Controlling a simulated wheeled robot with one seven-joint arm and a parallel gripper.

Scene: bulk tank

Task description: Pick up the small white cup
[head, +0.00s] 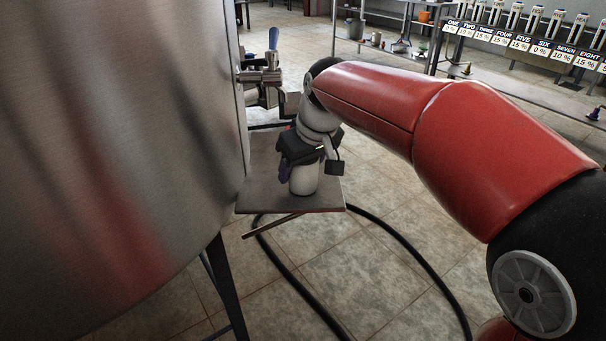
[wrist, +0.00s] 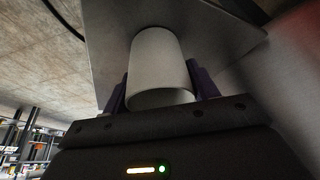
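The small white cup (head: 304,180) stands upright on a small metal shelf (head: 254,189) beside the big tank. In the wrist view the cup (wrist: 158,62) sits between the two purple fingers of my gripper (wrist: 161,90). No clear gap shows between cup and fingers, but I cannot tell whether they press on it. In the head view my gripper (head: 301,166) points down over the cup and hides its top. One purple finger shows at the cup's left. The cup's base appears to rest on the shelf (wrist: 110,40).
The steel tank (head: 110,150) fills the left side, close to the shelf. A valve (head: 262,72) with a blue handle stands behind it. A black hose (head: 400,240) loops over the tiled floor. A bench with numbered labels (head: 520,42) is at the far right.

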